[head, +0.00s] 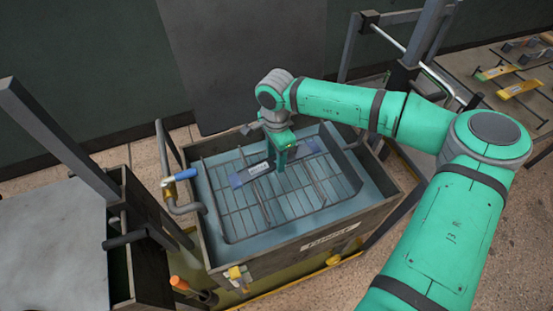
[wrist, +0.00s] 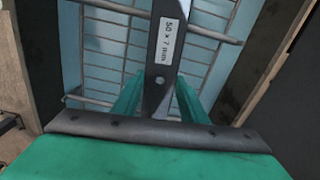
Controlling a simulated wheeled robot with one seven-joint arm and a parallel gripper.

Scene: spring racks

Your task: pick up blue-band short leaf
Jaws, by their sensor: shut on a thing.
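The blue-band short leaf (head: 240,178) is a dark flat strip with blue ends and a white label. It lies across the wire rack in the tank in the head view. My fingers hide part of the leaf. I cannot tell whether it is clear of the rack.
The tank (head: 290,240) has raised walls and holds a wire rack (head: 245,214) over pale blue liquid. A blue-handled pipe (head: 181,175) stands at its left rim. A grey-topped bench (head: 50,240) is at left; a table with yellow-banded leaves (head: 519,89) is at far right.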

